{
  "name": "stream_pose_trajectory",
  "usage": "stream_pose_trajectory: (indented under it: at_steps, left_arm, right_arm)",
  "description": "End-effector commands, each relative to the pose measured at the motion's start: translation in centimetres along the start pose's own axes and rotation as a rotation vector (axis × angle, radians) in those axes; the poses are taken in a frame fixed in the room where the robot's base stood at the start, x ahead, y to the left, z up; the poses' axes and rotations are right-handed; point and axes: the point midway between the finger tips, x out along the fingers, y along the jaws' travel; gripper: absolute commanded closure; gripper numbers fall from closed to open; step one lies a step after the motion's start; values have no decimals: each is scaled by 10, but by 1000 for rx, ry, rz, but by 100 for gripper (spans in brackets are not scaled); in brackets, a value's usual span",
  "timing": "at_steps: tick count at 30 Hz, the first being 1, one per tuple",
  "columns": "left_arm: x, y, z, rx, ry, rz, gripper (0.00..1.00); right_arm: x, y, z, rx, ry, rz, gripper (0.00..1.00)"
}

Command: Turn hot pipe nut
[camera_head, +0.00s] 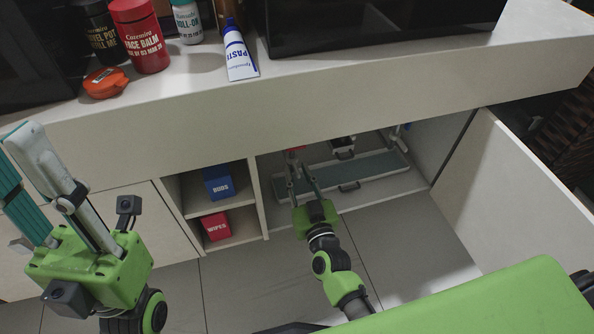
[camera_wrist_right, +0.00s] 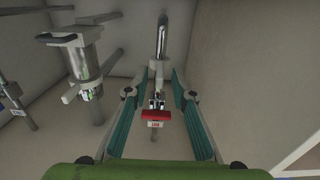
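In the right wrist view, a small valve with a red handle or tag (camera_wrist_right: 157,115) sits on a vertical pipe (camera_wrist_right: 161,40). A metallic fitting (camera_wrist_right: 156,101) shows just above the red part; I cannot tell for sure which piece is the nut. My right gripper (camera_wrist_right: 160,95) is open, with one teal-padded finger on each side of the valve and visible gaps to it. In the head view my right gripper (camera_head: 297,165) reaches into the open cabinet under the counter, its tips partly hidden. My left gripper (camera_head: 14,150) is open and empty at the left.
A chrome drain trap (camera_wrist_right: 84,60) with white pipes hangs left of the valve. The cabinet has an open door (camera_head: 510,195), shelves with a blue box (camera_head: 218,182) and red box (camera_head: 216,226), and a teal tray (camera_head: 350,175). Toiletries, including a red jar (camera_head: 140,38), stand on the counter (camera_head: 290,110).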

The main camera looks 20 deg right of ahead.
Motion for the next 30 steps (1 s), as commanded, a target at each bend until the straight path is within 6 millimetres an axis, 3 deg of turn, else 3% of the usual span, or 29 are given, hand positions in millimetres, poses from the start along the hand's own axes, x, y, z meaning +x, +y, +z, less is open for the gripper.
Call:
stream_pose_trajectory:
  at_steps: [9, 15, 21, 30]
  left_arm:
    - [0, 0, 0, 0, -1, 0, 73]
    - [0, 0, 0, -1, -1, 0, 73]
    - [0, 0, 0, -1, -1, 0, 73]
    - [0, 0, 0, -1, -2, 0, 73]
  right_arm:
    - [-66, 0, 2, 0, -4, 0, 76]
    - [-97, 0, 1, 0, -2, 0, 76]
    - [-109, 0, 0, 1, -1, 0, 76]
    - [-109, 0, 0, 0, 0, 0, 76]
